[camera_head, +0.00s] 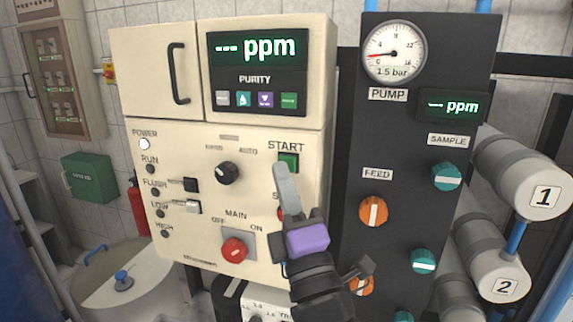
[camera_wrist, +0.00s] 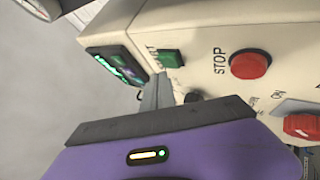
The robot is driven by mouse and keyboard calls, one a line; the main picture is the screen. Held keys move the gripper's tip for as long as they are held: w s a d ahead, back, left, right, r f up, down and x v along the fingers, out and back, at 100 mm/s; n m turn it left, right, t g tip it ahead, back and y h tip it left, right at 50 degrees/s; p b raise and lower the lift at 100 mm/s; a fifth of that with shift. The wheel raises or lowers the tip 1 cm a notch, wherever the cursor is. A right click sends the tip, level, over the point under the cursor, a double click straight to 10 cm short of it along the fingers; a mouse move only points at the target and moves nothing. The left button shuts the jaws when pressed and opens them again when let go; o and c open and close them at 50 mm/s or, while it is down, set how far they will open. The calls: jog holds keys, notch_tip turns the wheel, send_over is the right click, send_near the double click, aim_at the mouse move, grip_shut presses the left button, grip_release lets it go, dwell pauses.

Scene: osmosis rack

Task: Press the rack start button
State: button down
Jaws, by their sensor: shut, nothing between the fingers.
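The green square start button (camera_head: 289,161) sits under the START label on the cream control panel. It also shows in the wrist view (camera_wrist: 170,59), up and slightly left of centre. My gripper (camera_head: 283,170) is shut and empty, its fingertips just below the start button in the head view. In the wrist view the fingertips (camera_wrist: 158,80) show just below the button. I cannot tell whether they touch the panel. The red stop button shows in the wrist view (camera_wrist: 250,65) to the right; in the head view my gripper mostly hides it.
The panel also bears a black hand/auto knob (camera_head: 227,173) and a red main switch (camera_head: 235,250). To the right, a dark panel (camera_head: 400,130) carries a gauge (camera_head: 393,51), orange and teal knobs.

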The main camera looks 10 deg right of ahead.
jog(key=shift+w, duration=0.1)
jog(key=shift+w+d, duration=0.15)
jog(key=shift+w, duration=0.15)
jog(key=shift+w+d, duration=0.2)
jog(key=shift+w, duration=0.25)
dwell(0.8)
jog(key=shift+s, duration=0.1)
jog(key=shift+s+a, duration=0.35)
jog(key=shift+s, duration=0.4)
jog(key=s, duration=0.1)
jog(key=s+a, duration=0.1)
jog(key=s, duration=0.1)
jog(key=s+a, duration=0.1)
jog(key=shift+s, duration=0.3)
dwell(0.8)
